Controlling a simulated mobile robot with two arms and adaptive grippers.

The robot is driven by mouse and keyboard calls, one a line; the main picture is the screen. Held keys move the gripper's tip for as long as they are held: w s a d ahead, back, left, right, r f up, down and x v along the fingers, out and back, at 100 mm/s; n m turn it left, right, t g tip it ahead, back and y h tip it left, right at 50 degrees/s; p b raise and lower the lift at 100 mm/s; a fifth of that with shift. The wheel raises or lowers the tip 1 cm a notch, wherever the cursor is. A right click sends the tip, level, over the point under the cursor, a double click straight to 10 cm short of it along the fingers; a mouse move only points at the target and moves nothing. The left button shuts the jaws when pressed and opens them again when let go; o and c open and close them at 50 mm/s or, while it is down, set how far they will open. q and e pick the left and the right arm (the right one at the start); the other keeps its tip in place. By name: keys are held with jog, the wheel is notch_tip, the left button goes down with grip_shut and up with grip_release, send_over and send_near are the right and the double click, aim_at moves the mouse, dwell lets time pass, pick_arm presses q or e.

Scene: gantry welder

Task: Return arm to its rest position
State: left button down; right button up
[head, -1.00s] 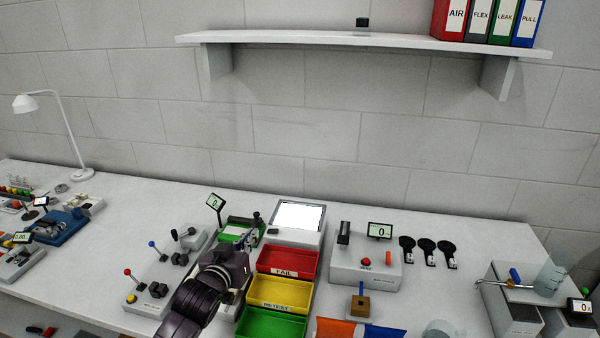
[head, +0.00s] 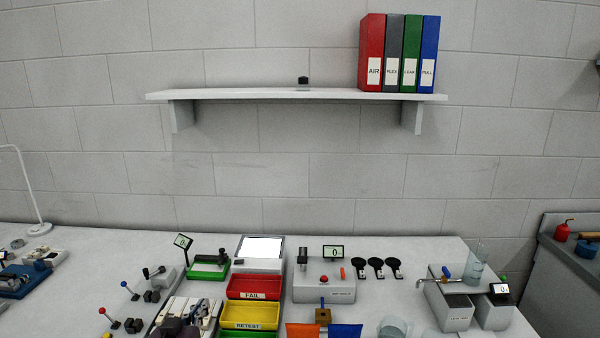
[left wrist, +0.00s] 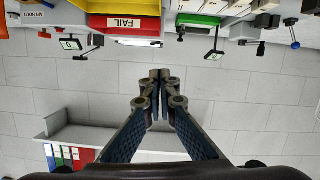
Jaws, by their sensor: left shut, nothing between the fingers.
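My left gripper (left wrist: 159,80) shows in the left wrist view, with its two dark fingers brought together at the tips and nothing between them. It points toward the wall and bench, which appear upside down there. In the head view, part of my dark left arm (head: 177,328) shows at the bottom edge, left of the yellow RETEST tray (head: 250,314). The fingertips are hard to make out there. My right arm and gripper are not in view.
The red FAIL tray (head: 254,286), a small green tray (head: 204,268) and a grey tester (head: 324,284) stand on the white bench. A wall shelf (head: 290,94) holds binders (head: 400,50). A grey two-block unit (head: 450,310) stands at right.

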pick_arm(q)
jog(key=s+d+f+m+g, duration=0.1)
jog(key=s+f+g, duration=0.35)
jog(key=s, duration=0.85)
jog(key=s+d+f+m+g, duration=0.1)
jog(key=s+f+g, duration=0.35)
jog(key=s, duration=0.75)
jog(key=s+d+f+m+g, duration=0.1)
jog(key=s+f+g, duration=0.1)
jog(key=s+f, duration=0.8)
jog(key=s+f+g, duration=0.1)
jog(key=s+f, duration=0.2)
jog(key=f, duration=1)
jog(key=s+f+g, duration=0.1)
jog(key=s+f, duration=0.2)
jog(key=f, duration=0.9)
jog(key=s+a+f+g+y+b, duration=0.1)
jog(key=s+a+f, duration=0.1)
jog(key=s+f, duration=1.3)
jog(key=shift+s+a+f, duration=0.3)
jog(key=shift+s+f, duration=0.1)
jog(key=shift+s, duration=0.35)
